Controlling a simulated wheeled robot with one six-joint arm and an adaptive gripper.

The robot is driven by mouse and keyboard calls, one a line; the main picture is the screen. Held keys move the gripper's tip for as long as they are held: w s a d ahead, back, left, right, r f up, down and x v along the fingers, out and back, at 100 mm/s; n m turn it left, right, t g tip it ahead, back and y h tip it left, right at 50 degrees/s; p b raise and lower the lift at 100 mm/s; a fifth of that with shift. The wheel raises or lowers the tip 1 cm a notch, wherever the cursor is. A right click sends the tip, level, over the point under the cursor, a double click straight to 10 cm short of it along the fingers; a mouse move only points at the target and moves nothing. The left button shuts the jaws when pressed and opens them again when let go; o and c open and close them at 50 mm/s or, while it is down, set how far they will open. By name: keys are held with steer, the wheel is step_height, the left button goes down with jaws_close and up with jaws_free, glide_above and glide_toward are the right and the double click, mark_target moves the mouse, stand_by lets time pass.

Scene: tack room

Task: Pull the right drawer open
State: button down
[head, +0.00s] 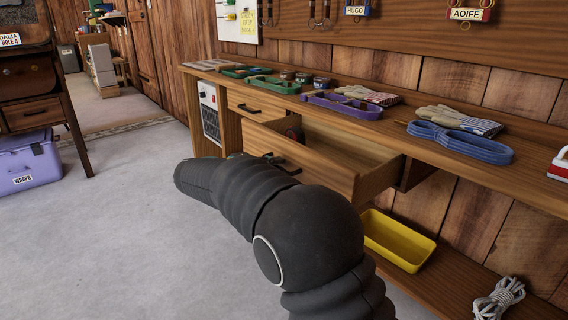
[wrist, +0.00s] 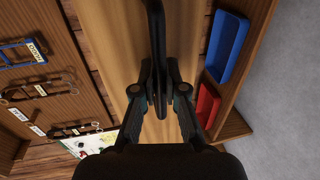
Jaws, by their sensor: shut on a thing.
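The right drawer (head: 335,147) stands pulled out from under the wooden workbench, its inside partly visible. Its wooden front also fills the middle of the wrist view (wrist: 128,50). A dark handle (wrist: 156,35) is on that front. In the wrist view my gripper (wrist: 160,103) has its two fingers closed on the handle, one on each side. In the head view my grey arm hides most of the gripper and part of the drawer front. The left drawer (head: 256,106), with its own dark handle, is shut.
A yellow bin (head: 399,240) and white rope (head: 498,299) lie on the low shelf. A purple box (head: 30,165) stands at left. Grey floor before the bench is clear.

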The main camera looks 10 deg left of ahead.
steer(key=shift+s, duration=0.15)
steer(key=c, duration=1.2)
jaws_free()
steer(key=shift+a, duration=0.1)
steer(key=v, duration=1.2)
steer(key=shift+f, duration=0.15)
